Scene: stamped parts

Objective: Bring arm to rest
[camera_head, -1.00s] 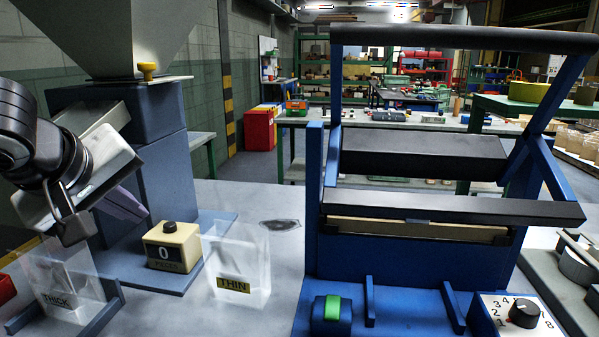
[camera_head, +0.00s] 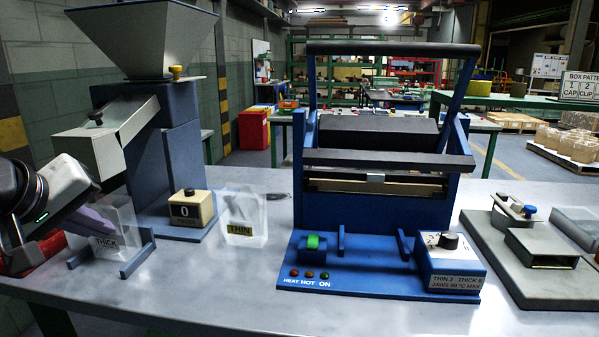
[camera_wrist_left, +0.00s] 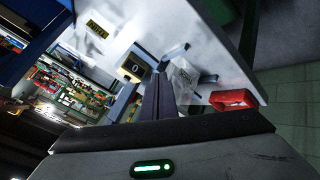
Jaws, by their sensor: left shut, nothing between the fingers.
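My left arm comes in at the left edge of the head view. Its gripper (camera_head: 100,222) is shut and empty, its purple-grey fingers beside the clear THICK bag (camera_head: 108,246), partly overlapping it in the picture. In the left wrist view the closed fingers (camera_wrist_left: 158,98) point away over the table, with the clear bag just past them. My right gripper is not in view.
A blue sealer (camera_head: 380,265) stands mid-table, with a hopper machine (camera_head: 165,140), counter box (camera_head: 191,210) and THIN bag (camera_head: 243,215) to its left. A red box (camera_wrist_left: 233,99) lies near the left arm. A grey fixture (camera_head: 530,255) is at right. The front table strip is clear.

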